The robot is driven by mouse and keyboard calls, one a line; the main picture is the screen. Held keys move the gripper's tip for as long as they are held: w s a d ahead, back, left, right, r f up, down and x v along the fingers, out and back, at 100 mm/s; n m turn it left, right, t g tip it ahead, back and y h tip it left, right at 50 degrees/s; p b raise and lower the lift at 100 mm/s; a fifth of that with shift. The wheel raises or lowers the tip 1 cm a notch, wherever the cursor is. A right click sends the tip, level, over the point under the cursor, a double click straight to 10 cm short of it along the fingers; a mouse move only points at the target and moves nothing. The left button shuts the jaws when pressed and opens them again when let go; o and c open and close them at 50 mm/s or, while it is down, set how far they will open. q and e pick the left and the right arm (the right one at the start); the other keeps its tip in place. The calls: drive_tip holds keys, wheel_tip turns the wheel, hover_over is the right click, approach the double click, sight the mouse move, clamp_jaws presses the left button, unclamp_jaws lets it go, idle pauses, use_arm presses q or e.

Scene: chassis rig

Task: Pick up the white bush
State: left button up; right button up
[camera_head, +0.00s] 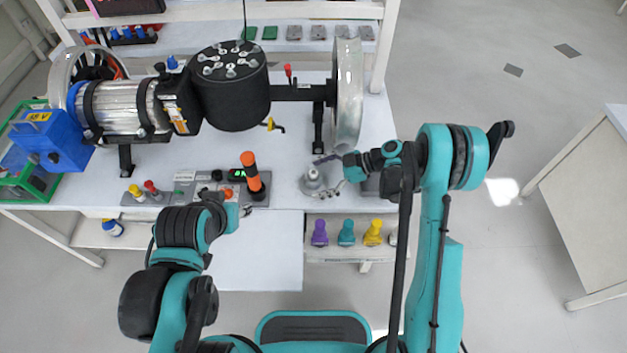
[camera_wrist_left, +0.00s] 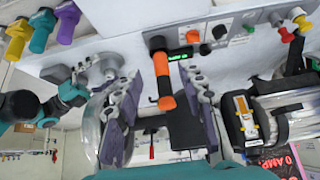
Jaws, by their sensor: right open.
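A whitish bush (camera_head: 393,238) sits at the right end of the row on the low front shelf. It is partly hidden behind my right arm. Beside it stand yellow (camera_head: 373,232), teal (camera_head: 346,232) and purple (camera_head: 320,232) bushes. My right gripper (camera_head: 328,172) is open above the table, close to a grey-white round fixture (camera_head: 313,182); I cannot tell whether they touch. My left gripper (camera_head: 243,206) is over the table's front edge. In the left wrist view its fingers (camera_wrist_left: 160,85) are spread, with an orange-topped lever (camera_wrist_left: 162,75) seen between them.
A motor and black drum assembly (camera_head: 230,88) with a large metal wheel (camera_head: 348,95) fills the back of the table. A control panel (camera_head: 180,190) with knobs lies at the front. A blue block (camera_head: 48,140) and green crate (camera_head: 35,178) are at left. Open floor lies at right.

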drive_tip(key=c, duration=1.5)
use_arm(q)
drive_tip(key=shift+o, duration=1)
use_arm(e)
drive_tip(key=shift+c, duration=0.2)
use_arm(q)
drive_tip(key=w+d+r+g, duration=0.2)
drive_tip(key=w+d+r, duration=0.1)
drive_tip(key=w, duration=0.2)
drive_tip(key=n+g, duration=0.4)
drive_tip(key=g, duration=0.1)
hover_over(313, 172)
wheel_tip(313, 172, down, 5)
drive_tip(key=f, duration=0.6)
drive_tip(key=shift+s+d+f, duration=0.1)
drive_tip(key=shift+d+f, duration=0.15)
drive_tip(key=shift+f, duration=0.05)
drive_tip(key=shift+a+f, duration=0.15)
drive_tip(key=shift+f, duration=1.25)
drive_tip(key=shift+a+f, duration=0.1)
drive_tip(key=shift+f, duration=1.3)
